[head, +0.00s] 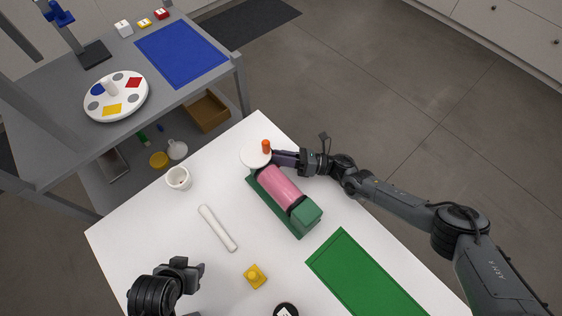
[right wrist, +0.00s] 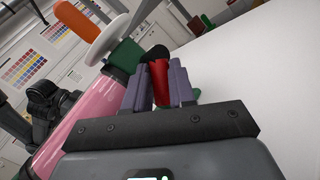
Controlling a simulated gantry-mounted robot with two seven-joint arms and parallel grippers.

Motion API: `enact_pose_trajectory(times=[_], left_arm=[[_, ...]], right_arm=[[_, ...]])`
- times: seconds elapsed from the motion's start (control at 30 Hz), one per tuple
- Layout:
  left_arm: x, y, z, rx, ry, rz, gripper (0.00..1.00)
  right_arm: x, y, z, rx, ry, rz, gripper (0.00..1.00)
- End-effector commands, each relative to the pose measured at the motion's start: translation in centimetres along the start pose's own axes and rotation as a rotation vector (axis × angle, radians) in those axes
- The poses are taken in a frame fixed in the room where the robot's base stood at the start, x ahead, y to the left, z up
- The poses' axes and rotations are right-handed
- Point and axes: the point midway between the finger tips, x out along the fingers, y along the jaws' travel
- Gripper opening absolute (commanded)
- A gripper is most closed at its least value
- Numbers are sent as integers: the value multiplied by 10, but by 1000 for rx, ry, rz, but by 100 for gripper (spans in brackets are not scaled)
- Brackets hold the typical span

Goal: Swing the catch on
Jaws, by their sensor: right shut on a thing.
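A pink cylinder (head: 280,186) lies in a green stand (head: 306,216) on the white table, with a white disc (head: 256,155) and an orange knob (head: 266,146) at its far end. My right gripper (head: 280,158) is beside that far end. In the right wrist view the right gripper (right wrist: 160,88) is shut on a red catch (right wrist: 160,76), next to the green end of the stand (right wrist: 124,58) and the pink cylinder (right wrist: 84,125). The catch is hidden in the head view. My left gripper (head: 190,270) is low at the left, apart from the device; its opening is unclear.
A white cup (head: 178,178), a white rod (head: 217,228), a yellow piece (head: 255,276) and a green mat (head: 365,280) are on the white table (head: 140,220). A grey bench (head: 60,110) at the left holds a white round palette (head: 128,108) and a blue mat (head: 182,54).

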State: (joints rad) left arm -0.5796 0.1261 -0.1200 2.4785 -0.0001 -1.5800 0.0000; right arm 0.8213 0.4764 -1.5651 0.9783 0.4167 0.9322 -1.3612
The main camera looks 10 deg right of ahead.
Motion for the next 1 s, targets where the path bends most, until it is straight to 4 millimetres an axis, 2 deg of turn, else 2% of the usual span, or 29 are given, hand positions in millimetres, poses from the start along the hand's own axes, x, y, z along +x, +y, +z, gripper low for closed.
enact_pose_trajectory(times=[0.37, 0.4, 0.43, 0.77, 0.87, 1.0], left_arm=[[2, 0, 0, 0, 2, 0, 46], [2, 0, 0, -1, 2, 0, 46], [2, 0, 0, -1, 2, 1, 46], [2, 3, 0, -12, 4, 9, 46], [2, 3, 0, -12, 4, 9, 46], [1, 3, 0, -10, 3, 8, 46]], right_arm=[[-1, 0, 0, -11, -8, 6, 0], [0, 0, 0, -10, -8, 6, 29], [0, 0, 0, -10, -8, 6, 34], [-2, 0, 0, -9, -8, 6, 35], [-7, 0, 0, -9, -8, 5, 35], [-24, -1, 0, -9, -8, 4, 35]])
